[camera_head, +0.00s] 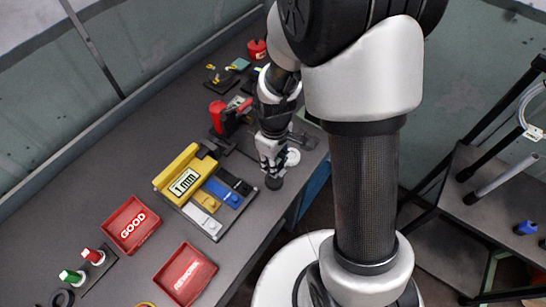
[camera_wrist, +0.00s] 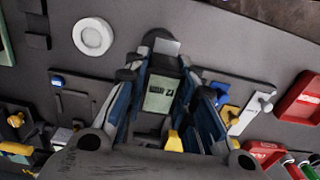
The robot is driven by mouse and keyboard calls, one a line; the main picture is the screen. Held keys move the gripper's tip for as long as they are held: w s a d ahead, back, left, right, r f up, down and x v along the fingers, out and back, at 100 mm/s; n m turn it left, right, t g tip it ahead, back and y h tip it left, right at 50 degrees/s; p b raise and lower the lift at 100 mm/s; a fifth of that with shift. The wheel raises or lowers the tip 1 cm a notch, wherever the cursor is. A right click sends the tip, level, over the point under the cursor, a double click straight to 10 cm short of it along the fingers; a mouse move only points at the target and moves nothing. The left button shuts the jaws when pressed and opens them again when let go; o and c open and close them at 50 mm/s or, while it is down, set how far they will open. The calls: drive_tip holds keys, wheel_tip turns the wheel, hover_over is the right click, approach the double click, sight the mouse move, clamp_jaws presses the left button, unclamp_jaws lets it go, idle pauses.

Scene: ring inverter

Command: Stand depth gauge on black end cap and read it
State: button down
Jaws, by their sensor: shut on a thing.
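My gripper (camera_head: 271,168) is above the bench near its front edge. In the wrist view, my gripper (camera_wrist: 166,105) is closed around a dark device with a pale green display, which looks like the depth gauge (camera_wrist: 158,94); its reading is not legible. A dark round piece (camera_head: 274,183) shows just below my fingers in the head view; I cannot tell whether it is the gauge's foot or the black end cap. Another black piece (camera_head: 235,181) lies at the right end of the parts rack. I cannot tell which is the end cap.
A yellow block (camera_head: 176,168) with a "1mm" sign stands behind the rack (camera_head: 213,234), which holds white, yellow and blue pieces. A white ring (camera_head: 293,157) lies beside my gripper. Red trays (camera_head: 132,226) (camera_head: 186,276) sit at left. A red device (camera_head: 218,117) stands behind.

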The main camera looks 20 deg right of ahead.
drive_tip(key=shift+w+d+f+b, duration=0.1)
drive_tip(key=shift+d+f+b, duration=0.05)
drive_tip(key=shift+f+b, duration=1.8)
drive_tip(key=shift+f, duration=0.6)
drive_tip(key=shift+f+b, duration=0.55)
drive_tip(key=shift+f, duration=0.25)
idle(0.3)
idle(0.6)
drive_tip(key=c, duration=1.2)
unclamp_jaws()
drive_tip(key=shift+c, duration=0.2)
wheel_tip(320, 180, up, 11)
drive_tip(key=shift+f, duration=0.1)
drive_tip(key=shift+r, duration=0.65)
